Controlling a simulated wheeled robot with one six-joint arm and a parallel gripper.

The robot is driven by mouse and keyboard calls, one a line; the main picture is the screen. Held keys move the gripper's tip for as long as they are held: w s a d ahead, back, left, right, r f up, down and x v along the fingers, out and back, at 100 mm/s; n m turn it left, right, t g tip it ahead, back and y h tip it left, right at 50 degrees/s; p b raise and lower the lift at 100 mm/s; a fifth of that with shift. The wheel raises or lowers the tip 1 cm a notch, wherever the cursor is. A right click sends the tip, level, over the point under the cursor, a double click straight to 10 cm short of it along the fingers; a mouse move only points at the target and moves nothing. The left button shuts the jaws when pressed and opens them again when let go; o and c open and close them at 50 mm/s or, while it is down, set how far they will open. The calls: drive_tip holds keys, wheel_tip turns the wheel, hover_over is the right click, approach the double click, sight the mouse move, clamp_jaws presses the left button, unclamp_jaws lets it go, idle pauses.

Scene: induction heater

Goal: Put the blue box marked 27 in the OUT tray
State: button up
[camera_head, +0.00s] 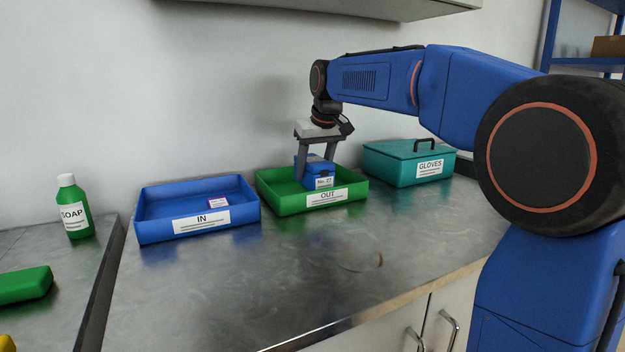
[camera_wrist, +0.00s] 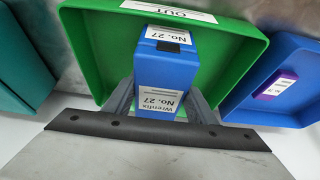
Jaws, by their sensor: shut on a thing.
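The blue box marked No. 27 (camera_head: 318,173) is in my gripper (camera_head: 316,165), whose two fingers are shut on its sides. In the wrist view the box (camera_wrist: 165,68) shows its No. 27 labels, with a finger on each side. The green OUT tray (camera_head: 284,206) stands on the metal counter, and the box is inside its outline, low over or on its floor. In the wrist view the green tray (camera_wrist: 97,57) surrounds the box. Whether the box touches the floor I cannot tell.
The blue IN tray (camera_head: 166,232), with a small white-and-purple labelled item (camera_head: 218,203) in it, stands left of the OUT tray. A teal GLOVES box (camera_head: 385,170) stands close on the right. A green soap bottle (camera_head: 74,208) is far left. The counter front is clear.

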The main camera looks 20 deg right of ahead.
drive_tip(key=shift+f, duration=1.5)
drive_tip(key=shift+d+f, duration=0.1)
drive_tip(key=o, duration=1.3)
drive_tip(key=v, duration=1.2)
drive_tip(key=shift+w, duration=0.15)
